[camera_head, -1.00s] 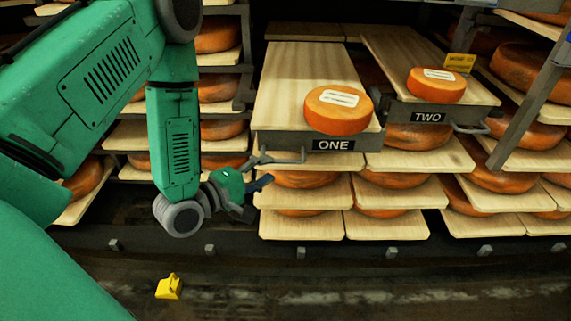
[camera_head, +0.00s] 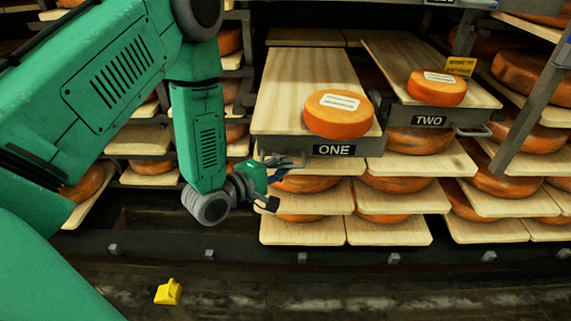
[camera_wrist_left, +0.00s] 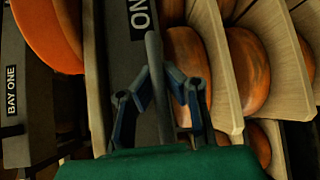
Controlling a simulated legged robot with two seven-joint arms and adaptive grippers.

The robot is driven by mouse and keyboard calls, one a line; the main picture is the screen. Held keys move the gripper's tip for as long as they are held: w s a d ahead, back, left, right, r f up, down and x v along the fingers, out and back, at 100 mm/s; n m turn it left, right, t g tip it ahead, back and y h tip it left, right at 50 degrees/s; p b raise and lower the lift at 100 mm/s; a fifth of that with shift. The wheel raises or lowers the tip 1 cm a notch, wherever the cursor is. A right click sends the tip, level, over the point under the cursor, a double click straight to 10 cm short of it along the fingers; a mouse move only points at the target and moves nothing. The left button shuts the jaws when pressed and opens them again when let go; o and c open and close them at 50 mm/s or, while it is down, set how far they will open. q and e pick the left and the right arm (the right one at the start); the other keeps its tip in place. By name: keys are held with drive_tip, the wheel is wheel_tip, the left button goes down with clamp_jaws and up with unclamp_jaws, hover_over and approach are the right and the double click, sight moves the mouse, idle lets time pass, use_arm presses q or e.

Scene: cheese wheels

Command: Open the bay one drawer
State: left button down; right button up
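The drawer marked ONE (camera_head: 290,146) is a pale board with a dark grey front and a black label, with an orange cheese wheel (camera_head: 338,118) on top. Its grey bar handle (camera_head: 287,160) sticks out at the left of its front. My left gripper (camera_head: 275,188) is at this handle, just below the drawer front. In the left wrist view the handle (camera_wrist_left: 154,62) runs between the two spread fingers of the gripper (camera_wrist_left: 158,90). Gaps show beside the bar, so the fingers are around it and not closed on it. My right gripper is not in view.
The drawer marked TWO (camera_head: 432,118) with its own cheese (camera_head: 437,89) stands to the right. Boards with more cheese wheels lie below. A BAY ONE label (camera_wrist_left: 12,90) shows in the wrist view. A yellow object (camera_head: 168,291) lies on the floor.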

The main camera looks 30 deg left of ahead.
use_arm(q)
drive_tip(key=shift+d, duration=0.15)
drive_tip(key=c, duration=1.6)
unclamp_jaws()
drive_tip(key=v, duration=1.2)
